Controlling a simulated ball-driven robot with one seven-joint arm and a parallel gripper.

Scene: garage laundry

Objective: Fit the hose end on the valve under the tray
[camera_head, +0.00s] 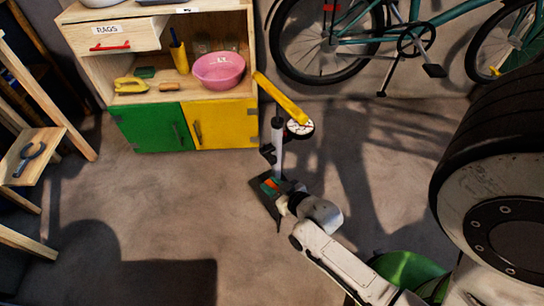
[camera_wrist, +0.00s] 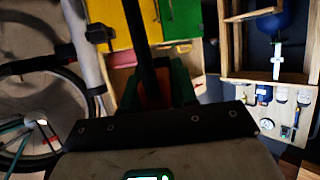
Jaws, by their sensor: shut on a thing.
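My gripper (camera_head: 271,186) is low over the floor in front of the cabinet. In the wrist view my gripper (camera_wrist: 155,88) is shut on a dark tube-like piece (camera_wrist: 147,50), between green and orange pads. I cannot tell whether that piece is the hose end. In the wrist view, a blue rounded vessel (camera_wrist: 285,18) with a pale stem (camera_wrist: 277,62) hangs in a wooden frame (camera_wrist: 238,62) at the upper right. It is apart from my gripper. I cannot make out the valve or tray for certain.
Behind are a green-and-yellow-doored cabinet (camera_head: 153,128) with a pink bowl (camera_head: 219,70), and a bicycle (camera_head: 400,38). A wooden stand (camera_head: 45,150) is at left. Floor between is clear.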

